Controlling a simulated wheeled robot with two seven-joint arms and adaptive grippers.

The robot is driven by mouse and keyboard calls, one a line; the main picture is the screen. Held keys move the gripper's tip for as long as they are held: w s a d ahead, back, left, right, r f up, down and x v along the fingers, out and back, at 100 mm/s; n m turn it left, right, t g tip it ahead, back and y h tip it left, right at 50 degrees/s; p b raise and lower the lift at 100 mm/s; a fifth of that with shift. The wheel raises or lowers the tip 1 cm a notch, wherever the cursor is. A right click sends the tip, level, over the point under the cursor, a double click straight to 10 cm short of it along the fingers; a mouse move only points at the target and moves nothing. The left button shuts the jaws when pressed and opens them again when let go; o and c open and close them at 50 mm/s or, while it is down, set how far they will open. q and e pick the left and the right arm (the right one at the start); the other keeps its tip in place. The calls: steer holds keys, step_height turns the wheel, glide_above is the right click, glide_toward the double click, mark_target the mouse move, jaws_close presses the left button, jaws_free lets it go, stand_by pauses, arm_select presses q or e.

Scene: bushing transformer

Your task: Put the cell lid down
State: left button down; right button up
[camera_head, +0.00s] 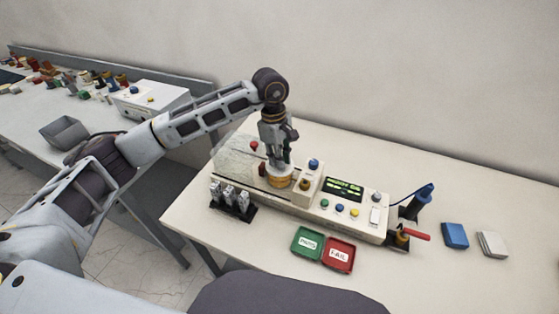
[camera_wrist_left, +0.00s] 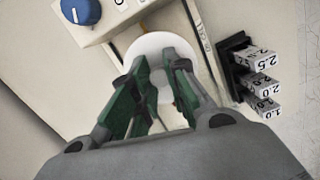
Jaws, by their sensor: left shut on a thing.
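My left gripper (camera_head: 277,150) points down over the test unit and is shut on the pale round cell lid (camera_head: 279,169). In the left wrist view the lid shows as a white disc (camera_wrist_left: 158,48) behind the green fingers (camera_wrist_left: 150,85), which hide part of it. Right below the lid in the head view is the amber round cell (camera_head: 281,182) on the unit's left part. I cannot tell whether the lid touches the cell or hangs just above it. My right gripper is not in view.
The test unit (camera_head: 318,207) has a green display, a blue knob (camera_head: 313,164) and buttons. A black rack of grey blocks (camera_head: 233,201) stands in front left. Green (camera_head: 307,243) and red trays (camera_head: 338,254) lie in front. A red-handled tool (camera_head: 410,235) stands at the right.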

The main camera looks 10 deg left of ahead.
arm_select(q)
step_height(320, 180, up, 8)
steer(key=shift+r+b, duration=0.15)
steer(key=shift+b, duration=0.55)
steer(key=shift+r, duration=0.45)
